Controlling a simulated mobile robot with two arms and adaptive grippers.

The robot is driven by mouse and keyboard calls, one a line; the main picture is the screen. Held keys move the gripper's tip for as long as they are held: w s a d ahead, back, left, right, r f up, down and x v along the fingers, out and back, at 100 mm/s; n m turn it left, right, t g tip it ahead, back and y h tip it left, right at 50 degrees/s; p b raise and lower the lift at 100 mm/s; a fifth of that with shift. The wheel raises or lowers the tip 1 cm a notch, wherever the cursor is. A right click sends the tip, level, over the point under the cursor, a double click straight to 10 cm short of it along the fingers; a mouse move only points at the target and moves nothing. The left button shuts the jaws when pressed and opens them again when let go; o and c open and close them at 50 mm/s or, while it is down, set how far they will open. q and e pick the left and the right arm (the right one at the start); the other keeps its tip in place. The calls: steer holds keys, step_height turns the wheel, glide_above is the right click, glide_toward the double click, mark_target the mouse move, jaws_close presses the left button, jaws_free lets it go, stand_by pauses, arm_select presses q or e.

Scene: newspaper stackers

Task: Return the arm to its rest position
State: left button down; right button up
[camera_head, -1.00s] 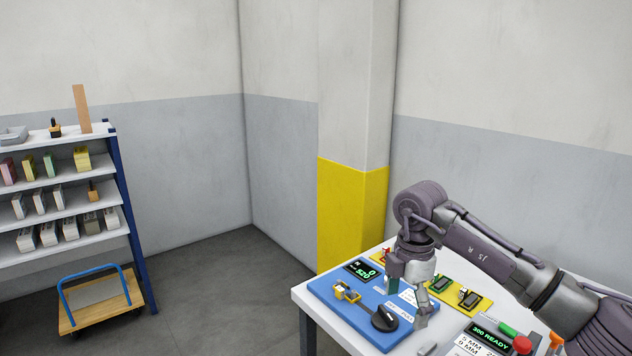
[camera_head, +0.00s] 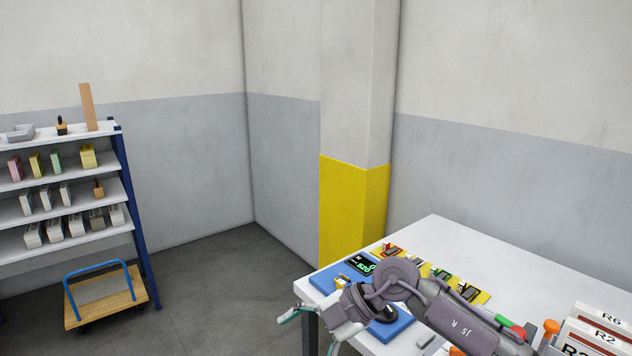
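My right arm comes in from the lower right and reaches across the white table (camera_head: 435,228). Its gripper (camera_head: 308,332) is off the table's left front corner, pointing left and down. Its fingers look spread apart, with nothing seen between them. The wrist and forearm cover part of the blue panel (camera_head: 323,282), which has a green-lit display (camera_head: 361,265) and a black knob (camera_head: 386,314). My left gripper is not in view.
A yellow strip with small devices (camera_head: 440,275) lies behind the forearm. A red button (camera_head: 516,333), an orange-topped piece (camera_head: 551,327) and labelled boxes (camera_head: 605,323) are at right. A shelf (camera_head: 65,241) and a blue-handled cart (camera_head: 102,305) stand left. Floor between is clear.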

steer(key=s+a+r+m+t+y, duration=0.35)
steer(key=a+r+y, duration=0.25)
steer(key=r+y, duration=0.4)
steer(key=w+d+f+m+t+h, duration=0.3)
steer(key=d+m+t+h, duration=0.4)
steer(key=d+m+t, duration=0.15)
steer(key=w+d+f+m+t+h, duration=0.2)
steer(key=d+m+t+h, duration=0.55)
steer(key=m+t, duration=0.2)
steer(key=s+d+f+m+g+h, duration=0.45)
steer(key=d+f, duration=0.35)
steer(key=f, duration=0.2)
steer(key=s+d+f+n+g, duration=0.1)
steer(key=s+d+f+g, duration=0.2)
steer(key=s+f+g, duration=0.7)
steer(key=s+d+f+g, duration=0.3)
steer(key=s+f, duration=0.4)
steer(key=s, duration=0.7)
step_height(320, 180, down, 24)
steer(key=s+g, duration=0.1)
steer(key=s+d+f+g+h, duration=0.1)
steer(key=s+d+f, duration=0.1)
steer(key=s+f, duration=1.5)
steer(key=shift+d, duration=0.2)
